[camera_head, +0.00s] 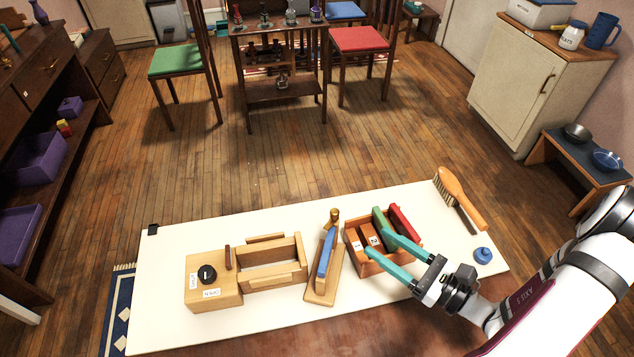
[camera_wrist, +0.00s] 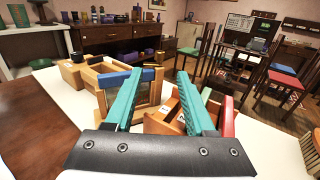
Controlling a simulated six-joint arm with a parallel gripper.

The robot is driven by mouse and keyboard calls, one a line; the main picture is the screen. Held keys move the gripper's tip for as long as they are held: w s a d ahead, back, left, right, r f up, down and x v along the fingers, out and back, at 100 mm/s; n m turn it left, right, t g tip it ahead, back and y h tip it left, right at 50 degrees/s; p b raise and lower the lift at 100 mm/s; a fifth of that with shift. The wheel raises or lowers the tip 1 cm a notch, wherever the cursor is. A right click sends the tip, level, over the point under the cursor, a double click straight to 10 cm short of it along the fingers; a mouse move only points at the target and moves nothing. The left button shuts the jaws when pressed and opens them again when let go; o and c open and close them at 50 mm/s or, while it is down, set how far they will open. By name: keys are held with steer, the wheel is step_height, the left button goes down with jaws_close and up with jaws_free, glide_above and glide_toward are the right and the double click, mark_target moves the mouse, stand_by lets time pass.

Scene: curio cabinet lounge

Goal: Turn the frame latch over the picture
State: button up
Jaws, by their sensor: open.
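An upright wooden frame (camera_head: 329,284) stands on a narrow base near the middle of the white table. A blue bar (camera_head: 326,254), which looks like the latch, runs along it, and a brass-coloured knob (camera_head: 334,215) is at its far end. In the wrist view the frame's blue bar (camera_wrist: 112,79) passes behind my left finger. My gripper (camera_head: 376,243) has teal fingers, is open and holds nothing visible. It is over the divided box, to the right of the frame; it also shows in the wrist view (camera_wrist: 158,74).
The orange-brown divided box (camera_head: 380,268) has numbered labels and green and red pieces. A wooden box with a black knob (camera_head: 207,274) and an open tray are at the left. A brush (camera_head: 460,197) and a blue knobbed piece (camera_head: 483,255) lie right.

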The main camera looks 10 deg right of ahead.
mark_target(331, 219)
steer(key=x, duration=1.5)
steer(key=shift+w+a, duration=0.25)
steer(key=shift+f, duration=0.1)
jaws_close()
